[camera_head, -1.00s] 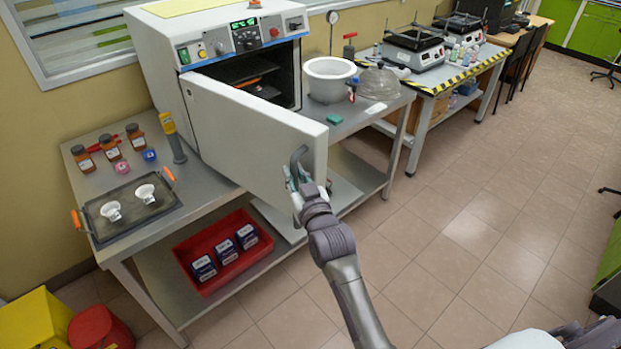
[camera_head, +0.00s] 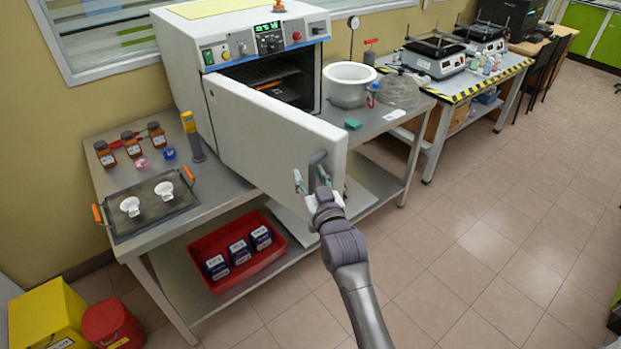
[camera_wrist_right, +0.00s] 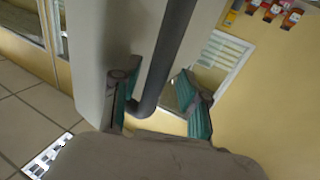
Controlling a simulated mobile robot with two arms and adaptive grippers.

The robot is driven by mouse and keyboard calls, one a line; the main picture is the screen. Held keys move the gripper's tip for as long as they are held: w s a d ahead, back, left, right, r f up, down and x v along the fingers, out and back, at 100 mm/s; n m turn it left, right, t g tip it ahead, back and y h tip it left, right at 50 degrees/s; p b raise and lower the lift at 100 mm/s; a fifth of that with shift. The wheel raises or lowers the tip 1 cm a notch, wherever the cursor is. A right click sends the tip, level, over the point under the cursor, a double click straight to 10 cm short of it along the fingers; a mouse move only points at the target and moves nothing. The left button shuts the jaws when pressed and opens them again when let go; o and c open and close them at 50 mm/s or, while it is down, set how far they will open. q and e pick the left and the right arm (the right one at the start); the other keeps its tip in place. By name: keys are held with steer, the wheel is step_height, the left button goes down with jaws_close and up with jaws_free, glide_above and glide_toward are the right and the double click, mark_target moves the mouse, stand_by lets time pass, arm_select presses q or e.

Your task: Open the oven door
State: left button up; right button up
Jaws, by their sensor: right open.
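The white oven (camera_head: 240,35) stands on a metal table, its front cavity visible. Its thick white door (camera_head: 265,125) is swung wide open toward me, hinged on the left. A dark curved handle (camera_head: 317,158) is on the door's outer face near its free edge. My right gripper (camera_head: 311,181) is open at the handle, fingers spread. In the right wrist view the handle (camera_wrist_right: 170,45) passes between the open fingers (camera_wrist_right: 157,98), with a gap to the right finger; contact with the left finger is unclear. My left gripper is not in view.
A dark tray (camera_head: 160,214) with orange handles and white cups lies left on the table (camera_head: 215,190), near several brown jars. A red bin (camera_head: 205,273) with boxes is on the lower shelf. A white pot (camera_head: 348,88) stands right of the oven. Floor on the right is clear.

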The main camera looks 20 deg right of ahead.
steer(key=s, duration=1.2)
steer(key=shift+d, duration=0.1)
